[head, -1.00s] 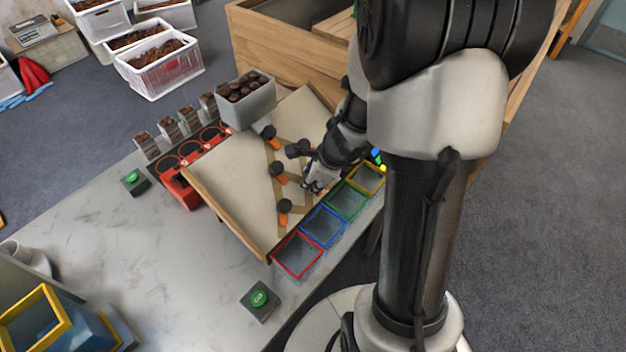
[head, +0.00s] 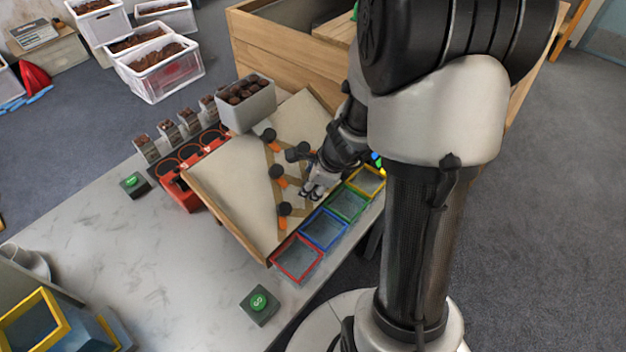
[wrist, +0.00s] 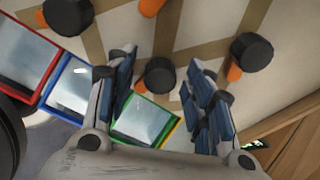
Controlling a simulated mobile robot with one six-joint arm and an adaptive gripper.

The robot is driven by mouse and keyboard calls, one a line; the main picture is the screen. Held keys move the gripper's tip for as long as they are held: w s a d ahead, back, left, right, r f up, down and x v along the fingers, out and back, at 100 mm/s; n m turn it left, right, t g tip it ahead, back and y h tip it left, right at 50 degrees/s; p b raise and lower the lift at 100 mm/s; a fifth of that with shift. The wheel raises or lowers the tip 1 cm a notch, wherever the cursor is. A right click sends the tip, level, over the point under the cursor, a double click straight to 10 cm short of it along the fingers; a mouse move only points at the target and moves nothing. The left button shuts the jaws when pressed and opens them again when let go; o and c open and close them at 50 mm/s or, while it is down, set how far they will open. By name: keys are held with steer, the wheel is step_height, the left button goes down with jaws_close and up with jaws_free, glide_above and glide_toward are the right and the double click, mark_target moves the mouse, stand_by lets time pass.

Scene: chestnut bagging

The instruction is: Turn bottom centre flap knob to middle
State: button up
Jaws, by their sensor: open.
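The sloping cream board (head: 235,175) carries several black knobs with orange flaps and tan strips. The knob that I take for the bottom centre one (wrist: 160,75) shows in the wrist view between my gripper's fingers, with a bit of orange at its left. My gripper (wrist: 158,95) is open, one finger on each side of this knob; I cannot tell whether either touches it. In the head view my gripper (head: 312,192) is low over the board, near the coloured bins, and hides this knob.
Other knobs stand to the left (wrist: 68,15) and right (wrist: 250,52) in the wrist view. Red (head: 297,258), blue (head: 324,230), green and yellow-rimmed bins line the board's lower edge. A grey bin of chestnuts (head: 246,103) stands at its top.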

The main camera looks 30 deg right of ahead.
steer(key=v, duration=1.2)
stand_by(0.3)
